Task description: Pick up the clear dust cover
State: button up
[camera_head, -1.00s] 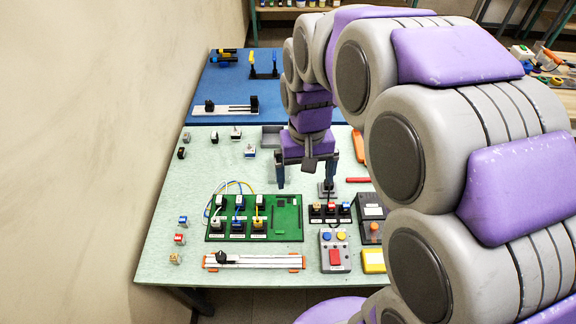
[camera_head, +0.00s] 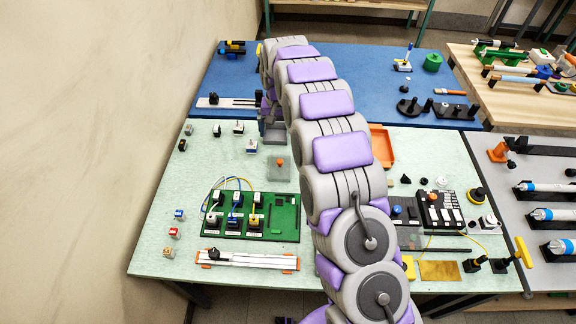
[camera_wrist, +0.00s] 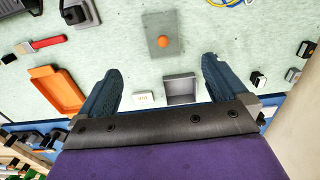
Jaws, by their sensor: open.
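The clear dust cover (camera_head: 280,166) is a see-through square with an orange knob on top. It lies on the pale green bench top, behind the green circuit board and left of my arm. In the wrist view the cover (camera_wrist: 162,47) is at the top middle, beyond the fingertips and roughly centred between them. My gripper (camera_wrist: 162,72) is open, its two dark blue fingers wide apart with nothing between the tips. In the head view my gripper is mostly hidden behind my arm, near the back edge of the green bench. The fingers do not touch the cover.
A grey open tray (camera_wrist: 180,90) and a white block (camera_wrist: 143,98) lie near the gripper. An orange tray (camera_wrist: 57,90) and a red-handled tool (camera_wrist: 42,44) lie left in the wrist view. The circuit board (camera_head: 251,215) is in front of the cover. Small connectors sit at the left.

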aim_at(280, 161)
jog(key=f+b, duration=0.1)
jog(key=f, duration=0.6)
jog(key=w+f+b, duration=0.1)
jog(key=f, duration=0.6)
jog(key=w+f+b, duration=0.1)
jog(key=f+b, duration=0.1)
jog(key=f, duration=0.4)
jog(key=shift+w+a+f, duration=0.15)
jog(key=shift+w+f, duration=0.1)
jog(key=shift+f, duration=0.15)
jog(key=shift+r, duration=0.1)
jog(key=c, duration=0.8)
